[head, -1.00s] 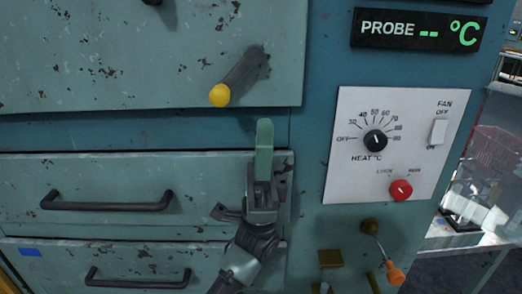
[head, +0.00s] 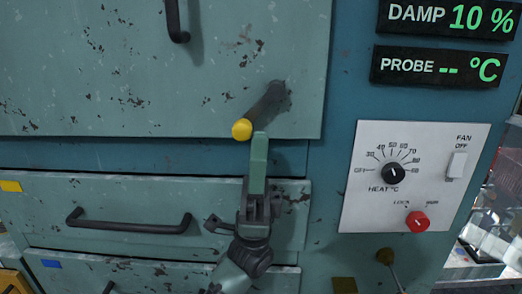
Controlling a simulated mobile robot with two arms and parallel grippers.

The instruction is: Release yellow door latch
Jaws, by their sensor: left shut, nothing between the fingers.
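The yellow-tipped door latch (head: 242,129) is a dark lever on the lower right of the green upper door (head: 170,80). It slants from its pivot at upper right down to the yellow knob at lower left. My left gripper (head: 259,140) points up, its green fingers shut and empty. Its tip appears just below and right of the yellow knob, overlapping the lower end of the lever in the picture; I cannot tell whether they touch. My right gripper is not in view.
Below are drawers with dark bar handles (head: 128,226). Right is a white control panel (head: 412,178) with a heat dial (head: 393,173), a fan switch (head: 457,165) and a red lock knob (head: 417,221). Above it are DAMP and PROBE displays (head: 438,67). A dark vertical handle (head: 175,22) is on the door.

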